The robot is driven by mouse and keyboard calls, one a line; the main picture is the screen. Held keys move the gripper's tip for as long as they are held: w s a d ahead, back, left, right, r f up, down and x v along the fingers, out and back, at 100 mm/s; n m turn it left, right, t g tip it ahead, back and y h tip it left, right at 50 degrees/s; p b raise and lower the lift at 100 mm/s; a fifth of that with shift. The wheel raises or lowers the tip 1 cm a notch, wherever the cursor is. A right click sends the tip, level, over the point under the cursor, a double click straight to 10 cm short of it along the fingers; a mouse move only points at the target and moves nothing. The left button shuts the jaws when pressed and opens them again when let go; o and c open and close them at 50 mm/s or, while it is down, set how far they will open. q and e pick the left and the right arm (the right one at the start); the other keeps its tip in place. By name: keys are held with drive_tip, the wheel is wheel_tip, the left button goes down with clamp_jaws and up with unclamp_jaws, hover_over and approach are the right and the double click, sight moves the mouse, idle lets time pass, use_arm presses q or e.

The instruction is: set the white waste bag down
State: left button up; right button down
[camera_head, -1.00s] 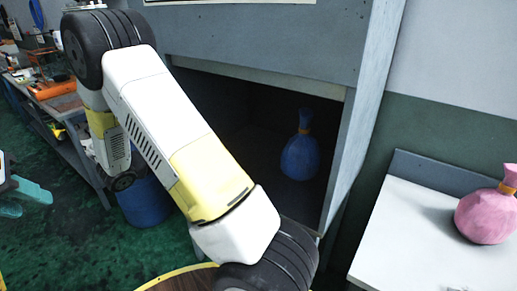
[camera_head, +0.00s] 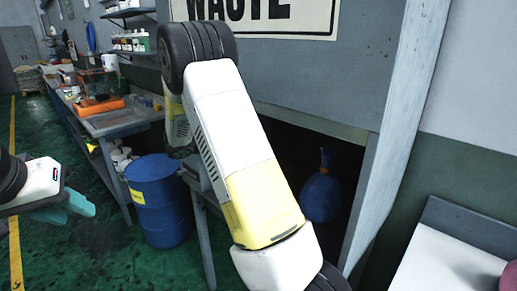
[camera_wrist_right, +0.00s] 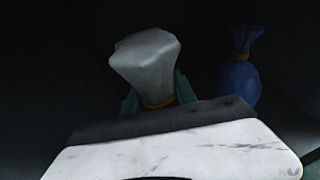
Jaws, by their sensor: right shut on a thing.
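The white waste bag (camera_wrist_right: 146,60) shows pale grey in the right wrist view, with its tied neck between the teal fingers of my right gripper (camera_wrist_right: 158,98). The right gripper is shut on it inside a dark bay. The bag's lower part is hidden, so I cannot tell whether it touches the floor of the bay. In the head view my right arm covers that gripper and the bag. My left gripper (camera_head: 66,205) is at the left edge, its teal fingers apart and empty, away from the bay.
A blue bag (camera_head: 321,190) stands in the bay, right of the white bag in the wrist view (camera_wrist_right: 238,80). A grey post (camera_head: 398,130) bounds the bay. A pink bag (camera_head: 509,277) is at the right edge on a white surface (camera_head: 440,268). A blue drum (camera_head: 158,205) stands left.

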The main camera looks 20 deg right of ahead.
drive_tip(key=w+d, duration=0.5)
drive_tip(key=d, duration=0.8)
wheel_tip(320, 180, down, 7)
drive_tip(key=shift+w+a, duration=0.15)
drive_tip(key=c, duration=1)
unclamp_jaws()
drive_tip(key=shift+f, duration=0.1)
drive_tip(key=v, duration=1.2)
